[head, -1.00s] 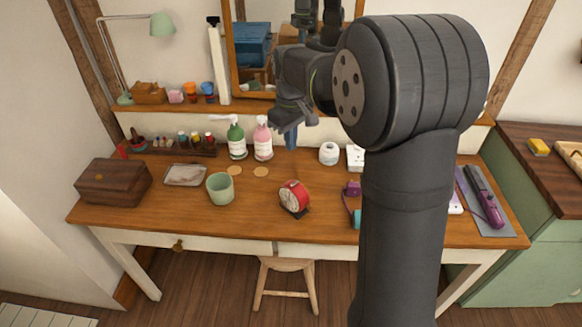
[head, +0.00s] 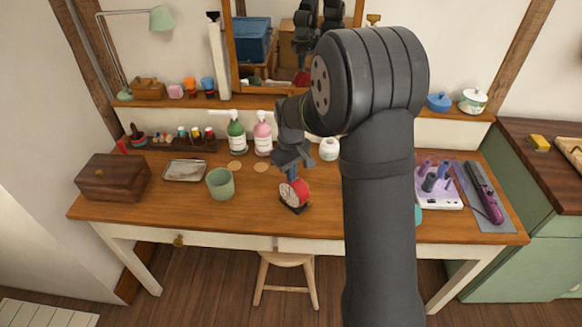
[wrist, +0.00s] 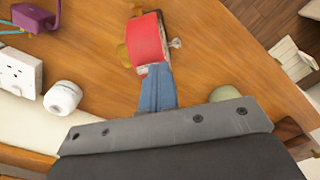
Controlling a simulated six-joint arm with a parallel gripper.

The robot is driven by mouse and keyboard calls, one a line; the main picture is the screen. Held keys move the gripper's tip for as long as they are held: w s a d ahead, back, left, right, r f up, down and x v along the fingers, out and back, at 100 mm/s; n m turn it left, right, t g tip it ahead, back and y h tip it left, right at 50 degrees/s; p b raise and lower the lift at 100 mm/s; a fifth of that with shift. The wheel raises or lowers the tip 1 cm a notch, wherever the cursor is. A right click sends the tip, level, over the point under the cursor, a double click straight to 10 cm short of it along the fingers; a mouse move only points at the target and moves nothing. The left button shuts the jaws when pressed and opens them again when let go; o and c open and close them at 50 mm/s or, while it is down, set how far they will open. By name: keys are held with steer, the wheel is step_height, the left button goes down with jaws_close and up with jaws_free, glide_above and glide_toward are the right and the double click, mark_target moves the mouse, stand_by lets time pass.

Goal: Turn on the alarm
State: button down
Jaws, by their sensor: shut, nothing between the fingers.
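The alarm clock (head: 296,193) is red with a pale face and stands on a dark base near the middle of the desk. In the wrist view its red body (wrist: 146,40) is at the top centre, with a small metal knob on its right side. My gripper (head: 292,177) is just above and behind the clock in the head view. In the wrist view its blue fingers (wrist: 157,90) are together and empty, with their tips right by the clock's body. I cannot tell whether they touch it.
A green cup (head: 220,184) stands left of the clock on the desk (head: 250,215). Green (head: 236,137) and pink (head: 262,138) pump bottles stand behind, and a white jar (head: 329,149) behind right. A wooden box (head: 113,178) is at the far left. The desk's front strip is clear.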

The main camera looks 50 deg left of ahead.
stand_by(0.3)
steer(key=shift+f+t, duration=0.25)
steer(key=shift+t, duration=0.05)
steer(key=shift+w+r, duration=0.25)
steer(key=shift+w, duration=0.45)
step_height(320, 180, up, 14)
steer(key=s, duration=0.2)
stand_by(0.4)
